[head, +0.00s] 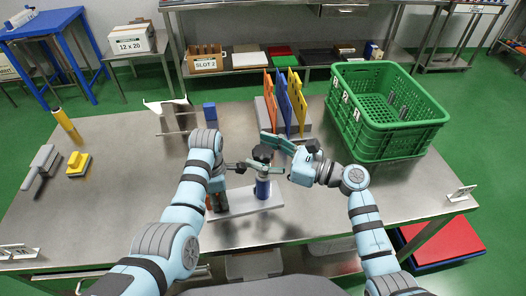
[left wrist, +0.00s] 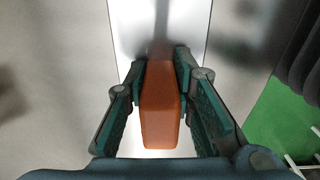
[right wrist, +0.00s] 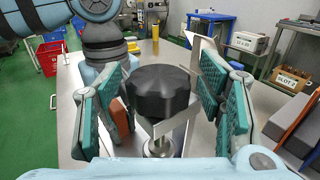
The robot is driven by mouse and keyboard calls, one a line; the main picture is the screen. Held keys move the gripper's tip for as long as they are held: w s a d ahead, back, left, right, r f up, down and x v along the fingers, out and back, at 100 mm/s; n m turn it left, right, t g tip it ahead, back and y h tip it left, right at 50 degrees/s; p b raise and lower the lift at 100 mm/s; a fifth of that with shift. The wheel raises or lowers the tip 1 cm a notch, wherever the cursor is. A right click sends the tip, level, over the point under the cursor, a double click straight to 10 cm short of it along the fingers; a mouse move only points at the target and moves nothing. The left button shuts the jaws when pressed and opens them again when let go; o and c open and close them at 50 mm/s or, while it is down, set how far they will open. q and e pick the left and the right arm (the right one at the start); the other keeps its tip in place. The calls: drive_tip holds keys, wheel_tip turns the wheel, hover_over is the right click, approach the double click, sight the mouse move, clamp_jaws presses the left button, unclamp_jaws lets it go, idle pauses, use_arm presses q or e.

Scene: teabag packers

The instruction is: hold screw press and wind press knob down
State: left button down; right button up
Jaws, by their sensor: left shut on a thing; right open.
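The screw press stands on a pale base plate (head: 245,203) at the table's front middle. Its black knob (head: 263,152) is on top, above a blue cylinder (head: 262,189). My left gripper (left wrist: 160,85) is shut on the press's orange upright block (left wrist: 161,112), with a finger on each side. In the head view, my left arm hides most of this block. My right gripper (right wrist: 158,100) is open, with its fingers on either side of the black knob, which also shows in the right wrist view (right wrist: 158,90). A gap shows between the knob and the left-hand finger.
A green crate (head: 420,125) stands at the right of the table. Upright blue, orange and yellow boards (head: 283,100) stand in a grey holder behind the press. A blue block (head: 210,111) and a metal stand are behind my left arm. Yellow and grey tools (head: 78,163) lie far left.

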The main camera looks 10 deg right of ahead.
drive_tip(key=c, duration=1.2)
drive_tip(key=shift+o, duration=0.2)
drive_tip(key=shift+f+m+t+h, duration=0.1)
drive_tip(key=shift+m+t+h, duration=0.3)
drive_tip(key=shift+t, duration=0.3)
use_arm(q)
drive_tip(key=shift+s, duration=0.1)
use_arm(e)
drive_tip(key=shift+m+t+h, duration=0.3)
drive_tip(key=shift+t, duration=0.1)
drive_tip(key=o, duration=1.2)
drive_tip(key=shift+c, duration=0.2)
drive_tip(key=v, duration=1.2)
